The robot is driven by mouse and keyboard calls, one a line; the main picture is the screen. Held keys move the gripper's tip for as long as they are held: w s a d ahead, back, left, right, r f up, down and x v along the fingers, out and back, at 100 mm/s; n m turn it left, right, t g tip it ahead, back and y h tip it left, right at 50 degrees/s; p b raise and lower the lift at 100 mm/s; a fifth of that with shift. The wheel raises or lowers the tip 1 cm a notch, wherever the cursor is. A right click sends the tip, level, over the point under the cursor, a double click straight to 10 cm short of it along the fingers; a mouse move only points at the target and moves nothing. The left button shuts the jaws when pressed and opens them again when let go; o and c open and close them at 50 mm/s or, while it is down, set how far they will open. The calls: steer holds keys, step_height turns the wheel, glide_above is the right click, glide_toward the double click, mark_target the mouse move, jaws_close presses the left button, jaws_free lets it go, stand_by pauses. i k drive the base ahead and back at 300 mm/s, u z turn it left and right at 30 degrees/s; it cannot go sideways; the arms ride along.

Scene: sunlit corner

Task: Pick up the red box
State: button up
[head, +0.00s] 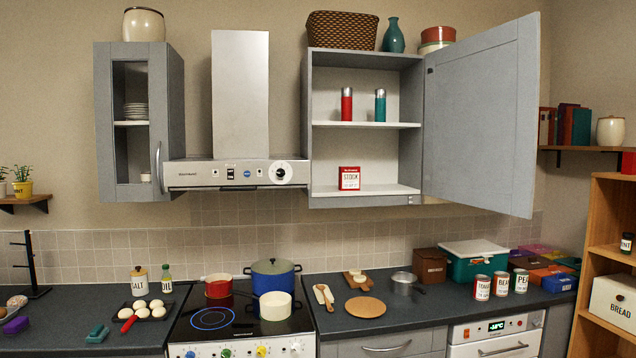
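A small red box (349,178) with a white label reading "STOCK" stands upright on the bottom shelf of the open wall cabinet (365,190), left of the shelf's middle. Its front faces me and nothing covers it. The space to its right on that shelf is bare. My gripper is not in view.
The grey cabinet door (483,115) is swung wide open to the right. A red canister (346,104) and a teal canister (380,105) stand on the shelf above. The range hood (238,173) adjoins the cabinet's left. Below, pots, cans and boxes crowd the counter (420,305).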

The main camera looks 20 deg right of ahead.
mark_target(348, 177)
steer(key=u, duration=0.1)
steer(key=k, duration=0.6)
steer(key=z, duration=0.25)
steer(key=i, duration=0.7)
steer(key=z, duration=0.55)
steer(key=i, duration=1.55)
steer(key=u, duration=1)
steer(key=i, duration=0.9)
steer(key=u, duration=0.6)
